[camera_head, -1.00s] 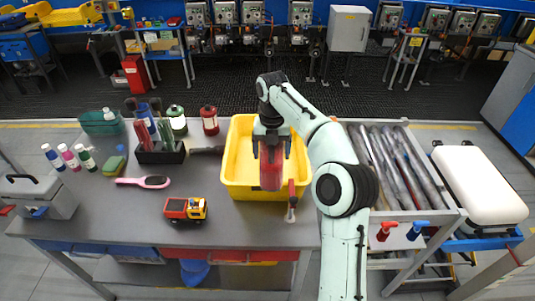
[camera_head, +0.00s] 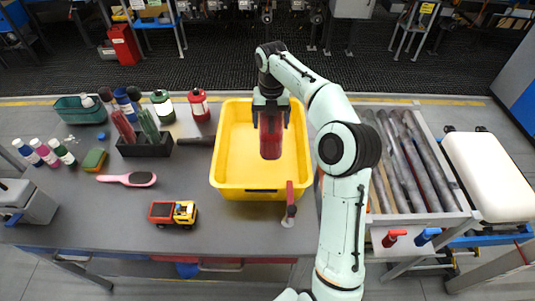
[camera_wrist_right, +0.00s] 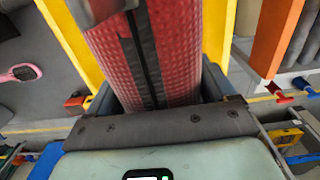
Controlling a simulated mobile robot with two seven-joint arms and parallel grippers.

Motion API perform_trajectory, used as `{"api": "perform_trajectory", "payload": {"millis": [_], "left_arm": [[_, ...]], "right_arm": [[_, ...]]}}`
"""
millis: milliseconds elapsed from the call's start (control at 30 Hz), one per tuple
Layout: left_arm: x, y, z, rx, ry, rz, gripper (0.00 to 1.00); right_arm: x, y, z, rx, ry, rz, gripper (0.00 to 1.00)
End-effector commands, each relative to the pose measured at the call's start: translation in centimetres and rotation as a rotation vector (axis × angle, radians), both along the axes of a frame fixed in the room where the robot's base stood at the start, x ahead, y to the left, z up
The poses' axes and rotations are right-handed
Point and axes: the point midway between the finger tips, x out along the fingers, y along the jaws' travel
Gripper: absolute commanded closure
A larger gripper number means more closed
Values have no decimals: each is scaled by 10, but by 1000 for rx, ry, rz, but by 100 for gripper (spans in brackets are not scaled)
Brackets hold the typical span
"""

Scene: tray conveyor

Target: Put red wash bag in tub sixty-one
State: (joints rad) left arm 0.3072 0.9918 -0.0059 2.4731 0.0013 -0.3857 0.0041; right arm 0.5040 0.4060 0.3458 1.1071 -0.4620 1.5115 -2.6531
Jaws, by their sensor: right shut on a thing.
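The red wash bag (camera_head: 270,141) hangs upright from my right gripper (camera_head: 270,112), over or inside the yellow tub (camera_head: 233,180). In the right wrist view the bag (camera_wrist_right: 185,45) is ribbed red with a dark zip strip, between the fingers of the gripper (camera_wrist_right: 155,98). The gripper is shut on it. The tub stands on the grey table; no number on it is readable. I cannot tell how far the bag's lower end is above the tub floor. My left gripper is out of view.
A red-handled tool (camera_head: 290,200) stands against the tub's front right. A toy truck (camera_head: 173,213), a pink hairbrush (camera_head: 130,179) and a black holder (camera_head: 147,146) with brushes are to the left. A roller conveyor (camera_head: 410,165) lies to the right. Bare table lies in front.

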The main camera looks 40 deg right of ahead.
Motion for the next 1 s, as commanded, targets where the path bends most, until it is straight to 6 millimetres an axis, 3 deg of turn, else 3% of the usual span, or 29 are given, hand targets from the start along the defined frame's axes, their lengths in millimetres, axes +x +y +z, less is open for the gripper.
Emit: {"api": "perform_trajectory", "payload": {"millis": [100, 333, 633, 800, 1000], "left_arm": [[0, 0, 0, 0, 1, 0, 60], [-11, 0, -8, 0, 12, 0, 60], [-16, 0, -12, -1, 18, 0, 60], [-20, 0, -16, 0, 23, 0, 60], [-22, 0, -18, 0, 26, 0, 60]], "right_arm": [[-2, 0, -34, 2, 7, -1, 68], [-2, 0, -92, 1, 4, -1, 68], [0, -1, -121, -1, 1, -2, 68], [-1, 0, -152, 1, 3, -1, 68], [0, -1, -170, -1, -1, -2, 68]]}}
